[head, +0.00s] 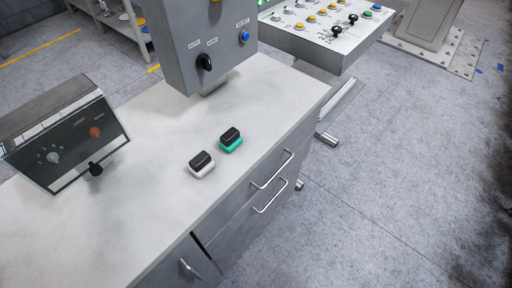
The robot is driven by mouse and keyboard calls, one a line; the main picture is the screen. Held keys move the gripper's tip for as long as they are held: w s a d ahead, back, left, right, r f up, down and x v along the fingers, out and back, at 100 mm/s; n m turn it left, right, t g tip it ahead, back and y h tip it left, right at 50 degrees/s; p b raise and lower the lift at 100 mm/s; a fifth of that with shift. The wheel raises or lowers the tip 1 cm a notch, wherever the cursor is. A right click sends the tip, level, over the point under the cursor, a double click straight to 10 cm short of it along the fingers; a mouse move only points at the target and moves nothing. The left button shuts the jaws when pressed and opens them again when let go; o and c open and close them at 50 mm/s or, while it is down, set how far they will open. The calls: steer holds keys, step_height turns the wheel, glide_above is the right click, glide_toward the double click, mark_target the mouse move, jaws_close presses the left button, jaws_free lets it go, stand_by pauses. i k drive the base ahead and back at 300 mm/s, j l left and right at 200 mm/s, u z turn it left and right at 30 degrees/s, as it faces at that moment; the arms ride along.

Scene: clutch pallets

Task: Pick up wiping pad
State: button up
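Two small pad-like blocks with black tops lie on the white countertop (130,235) near its front edge, right of the middle. One has a white base (202,166); the other has a green base (231,141) and lies just behind it to the right. They look slightly apart. Either could be the wiping pad; I cannot tell which from this view. My gripper is not in view.
A control panel (65,135) with knobs stands at the left on the counter. A grey control box (205,40) stands at the back. Drawers with metal handles (270,196) face the right. A button console (325,25) stands beyond; the floor (390,190) at right is clear.

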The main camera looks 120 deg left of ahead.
mark_target(203, 163)
steer(key=u, duration=1)
steer(key=l+u, duration=0.1)
steer(key=u, duration=2.45)
steer(key=k+u, duration=0.1)
steer(key=u, duration=0.4)
